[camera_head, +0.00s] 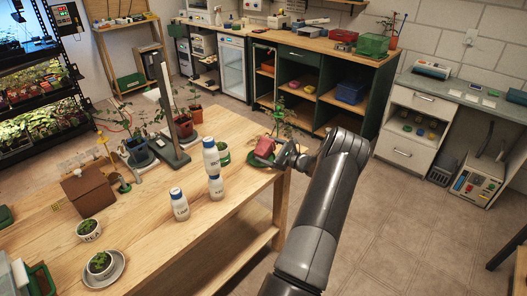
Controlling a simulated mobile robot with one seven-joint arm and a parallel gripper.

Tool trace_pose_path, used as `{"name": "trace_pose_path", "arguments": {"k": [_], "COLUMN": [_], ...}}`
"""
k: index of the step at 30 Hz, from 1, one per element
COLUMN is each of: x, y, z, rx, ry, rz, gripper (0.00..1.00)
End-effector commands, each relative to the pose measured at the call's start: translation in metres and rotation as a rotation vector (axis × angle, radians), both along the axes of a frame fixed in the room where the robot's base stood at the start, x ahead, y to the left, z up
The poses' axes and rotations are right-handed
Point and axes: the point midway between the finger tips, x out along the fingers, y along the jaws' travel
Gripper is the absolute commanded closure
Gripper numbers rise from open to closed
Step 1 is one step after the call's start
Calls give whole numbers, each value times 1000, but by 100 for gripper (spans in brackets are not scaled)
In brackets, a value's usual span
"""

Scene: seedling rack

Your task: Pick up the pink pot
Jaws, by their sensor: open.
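The pink pot (264,147) is near the right edge of the wooden table, beside a green saucer (256,161). It looks tilted, and a leafy plant (279,117) rises above it. My gripper (281,157) is open at the pot's right side, reaching in from the lower right. The fingers are small and partly hidden by the wrist, so I cannot tell whether they touch the pot or surround part of it.
White bottles (215,186) stand left of the pot, with a small green pot (223,157) behind them. A grey post (168,115) and other potted plants stand further left. A brown house-shaped box (88,191) is on the left. The table's front middle is clear.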

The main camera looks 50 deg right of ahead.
Motion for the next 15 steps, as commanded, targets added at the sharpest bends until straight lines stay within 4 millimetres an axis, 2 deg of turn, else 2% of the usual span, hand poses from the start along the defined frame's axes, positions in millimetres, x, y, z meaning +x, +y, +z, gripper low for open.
{"name": "trace_pose_path", "arguments": {"k": [1,5,12,15], "x": [10,26,28,27], "y": [3,5,5,5], "z": [0,0,1,0], "rx": [0,0,0,0], "ry": [0,-1,0,0], "rz": [3,1,0,0], "gripper": [7,7,8,16]}}
